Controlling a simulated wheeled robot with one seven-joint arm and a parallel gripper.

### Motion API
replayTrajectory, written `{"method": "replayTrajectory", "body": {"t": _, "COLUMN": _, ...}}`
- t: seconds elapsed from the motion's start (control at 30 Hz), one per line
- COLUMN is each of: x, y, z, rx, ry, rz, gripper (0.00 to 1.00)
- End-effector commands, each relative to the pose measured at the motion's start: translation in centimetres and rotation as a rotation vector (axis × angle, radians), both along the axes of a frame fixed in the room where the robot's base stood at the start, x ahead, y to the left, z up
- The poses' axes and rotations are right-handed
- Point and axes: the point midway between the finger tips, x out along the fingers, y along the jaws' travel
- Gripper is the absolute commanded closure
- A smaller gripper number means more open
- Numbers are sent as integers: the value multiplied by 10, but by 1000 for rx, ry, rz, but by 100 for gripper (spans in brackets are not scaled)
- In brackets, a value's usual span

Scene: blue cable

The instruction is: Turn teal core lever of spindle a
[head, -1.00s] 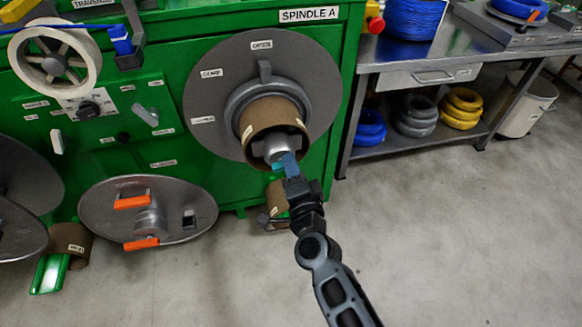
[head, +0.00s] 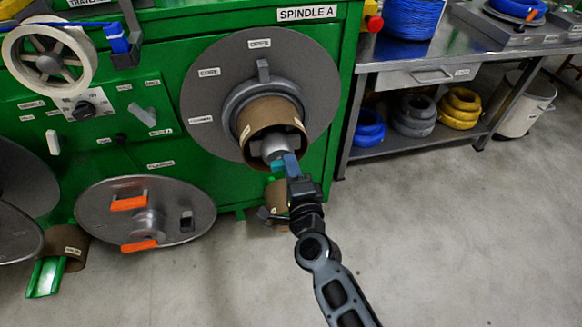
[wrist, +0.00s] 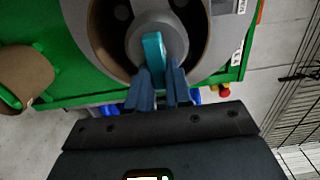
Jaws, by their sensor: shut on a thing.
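Spindle A is a grey round flange (head: 215,105) on the green machine, under a "SPINDLE A" label (head: 307,14). A brown cardboard core (head: 268,113) sits on its hub, with the grey spindle end (head: 274,148) inside. The teal core lever (head: 277,164) sticks out at the front of the spindle end. In the wrist view the teal lever (wrist: 153,55) runs down between the blue fingers of my gripper (wrist: 160,88). My gripper (head: 291,163) is shut on the lever's end; its fingers hide part of the lever in the head view.
A loose flange with orange handles (head: 150,225) leans below the machine panel on the left. A steel bench (head: 440,60) with cable coils stands at the right. A small brown core (head: 277,192) is low behind my gripper.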

Motion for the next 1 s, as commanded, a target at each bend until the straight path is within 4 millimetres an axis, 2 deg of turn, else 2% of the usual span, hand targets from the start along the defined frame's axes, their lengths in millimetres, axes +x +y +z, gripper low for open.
{"method": "replayTrajectory", "body": {"t": 0.07, "x": 0, "y": -1, "z": -1, "rx": 2, "ry": 3, "rz": -2, "gripper": 100}}
{"method": "replayTrajectory", "body": {"t": 0.1, "x": 0, "y": -1, "z": -1, "rx": 2, "ry": 3, "rz": -2, "gripper": 79}}
{"method": "replayTrajectory", "body": {"t": 0.33, "x": 0, "y": -1, "z": -1, "rx": 1, "ry": 1, "rz": -1, "gripper": 57}}
{"method": "replayTrajectory", "body": {"t": 0.67, "x": -4, "y": -1, "z": 0, "rx": 0, "ry": 1, "rz": 0, "gripper": 55}}
{"method": "replayTrajectory", "body": {"t": 1.0, "x": -52, "y": -16, "z": -1, "rx": -2, "ry": 3, "rz": -1, "gripper": 55}}
